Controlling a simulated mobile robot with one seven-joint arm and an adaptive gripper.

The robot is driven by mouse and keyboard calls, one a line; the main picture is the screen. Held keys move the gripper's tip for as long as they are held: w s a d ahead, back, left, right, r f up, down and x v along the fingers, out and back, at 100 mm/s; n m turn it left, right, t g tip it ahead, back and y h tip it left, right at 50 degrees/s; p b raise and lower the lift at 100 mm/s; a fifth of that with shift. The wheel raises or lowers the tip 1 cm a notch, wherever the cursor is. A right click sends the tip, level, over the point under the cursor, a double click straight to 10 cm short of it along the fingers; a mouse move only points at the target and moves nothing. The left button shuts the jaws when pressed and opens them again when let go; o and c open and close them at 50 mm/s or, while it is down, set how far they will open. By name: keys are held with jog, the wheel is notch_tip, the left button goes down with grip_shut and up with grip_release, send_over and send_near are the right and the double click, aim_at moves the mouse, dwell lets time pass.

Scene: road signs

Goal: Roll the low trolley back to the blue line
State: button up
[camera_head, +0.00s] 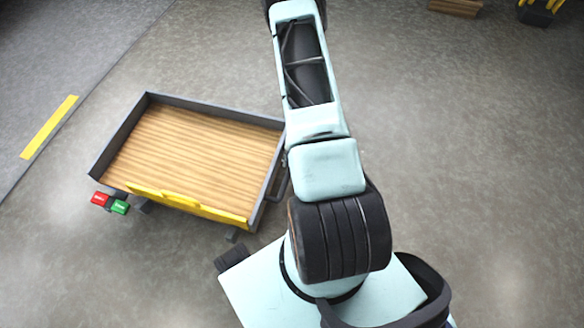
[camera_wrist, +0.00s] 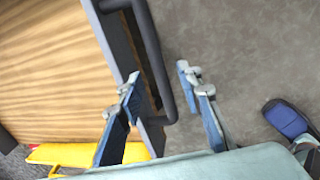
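The low trolley (camera_head: 190,150) stands left of my arm in the head view. It has a wood deck, grey rims and a yellow front edge. Its dark handle (camera_head: 278,186) is on the right side, close to my arm. In the wrist view the trolley deck (camera_wrist: 45,70) fills the left, and the handle bar (camera_wrist: 158,62) runs down the middle. My gripper (camera_wrist: 158,73) is open, with one blue finger on each side of the bar in the picture. I cannot tell whether they touch it. The head view hides my gripper behind the arm. No blue line is in view.
A yellow stripe (camera_head: 50,127) marks the floor at left. A wooden item (camera_head: 455,7) and a black and yellow item (camera_head: 537,14) sit top right. Floor right of my arm is clear.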

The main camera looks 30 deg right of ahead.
notch_tip(320, 180, up, 6)
jog(key=s, duration=0.1)
jog(key=shift+d, duration=0.4)
